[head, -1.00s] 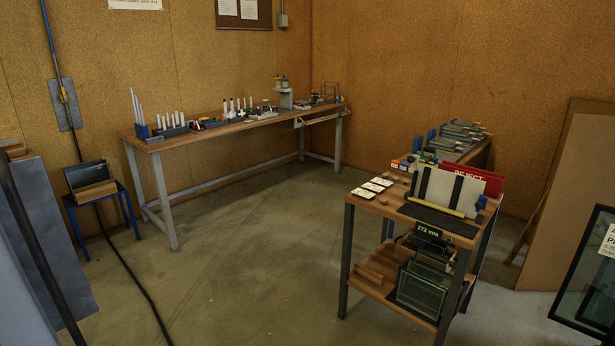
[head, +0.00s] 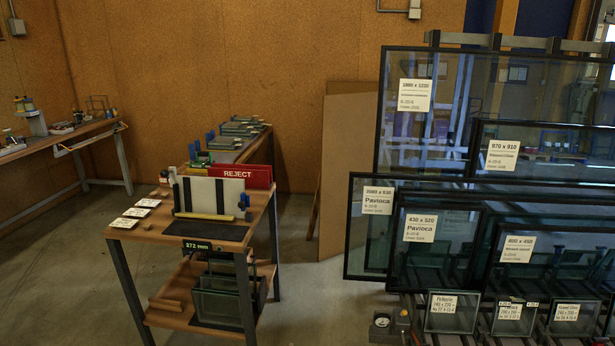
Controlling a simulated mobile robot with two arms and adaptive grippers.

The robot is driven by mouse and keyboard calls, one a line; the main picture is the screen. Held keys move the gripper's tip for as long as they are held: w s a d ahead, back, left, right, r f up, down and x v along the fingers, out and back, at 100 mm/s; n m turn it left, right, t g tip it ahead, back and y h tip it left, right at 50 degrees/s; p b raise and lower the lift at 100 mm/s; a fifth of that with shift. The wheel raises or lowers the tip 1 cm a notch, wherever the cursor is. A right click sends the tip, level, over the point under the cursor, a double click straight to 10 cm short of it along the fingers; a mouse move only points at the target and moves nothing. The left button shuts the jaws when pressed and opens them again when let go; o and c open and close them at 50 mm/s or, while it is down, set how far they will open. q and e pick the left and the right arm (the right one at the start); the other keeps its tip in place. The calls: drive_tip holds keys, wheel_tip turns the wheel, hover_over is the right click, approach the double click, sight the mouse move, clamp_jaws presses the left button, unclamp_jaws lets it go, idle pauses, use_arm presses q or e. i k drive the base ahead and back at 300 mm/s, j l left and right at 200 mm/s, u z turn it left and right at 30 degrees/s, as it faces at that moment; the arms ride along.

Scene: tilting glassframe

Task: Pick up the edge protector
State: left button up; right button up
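I cannot make out a thing that is clearly the edge protector. A small wooden two-level table (head: 115,232) stands left of centre. On it, a pale upright panel with two black straps (head: 208,196) stands with a yellow strip (head: 205,216) along its foot. Small blue parts (head: 243,203) sit at its right end. Small wooden blocks (head: 165,304) lie on the lower shelf beside several glass panes (head: 217,307). Neither of my grippers is in view.
A rack of framed glass panes with labels (head: 420,228) fills the right side. A red REJECT sign (head: 238,174) stands behind the pale panel. A workbench (head: 50,143) is at the far left. Floor is clear between the bench and the small table.

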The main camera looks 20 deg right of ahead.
sight(505, 301)
drive_tip(key=l+z, duration=0.1)
drive_tip(key=z, duration=0.35)
drive_tip(key=l+z, duration=0.15)
drive_tip(key=z, duration=0.3)
drive_tip(key=i+z, duration=0.1)
drive_tip(key=z, duration=0.4)
drive_tip(key=i+l+z, duration=0.1)
drive_tip(key=z, duration=0.35)
drive_tip(key=i+j, duration=0.35)
drive_tip(key=j, duration=0.1)
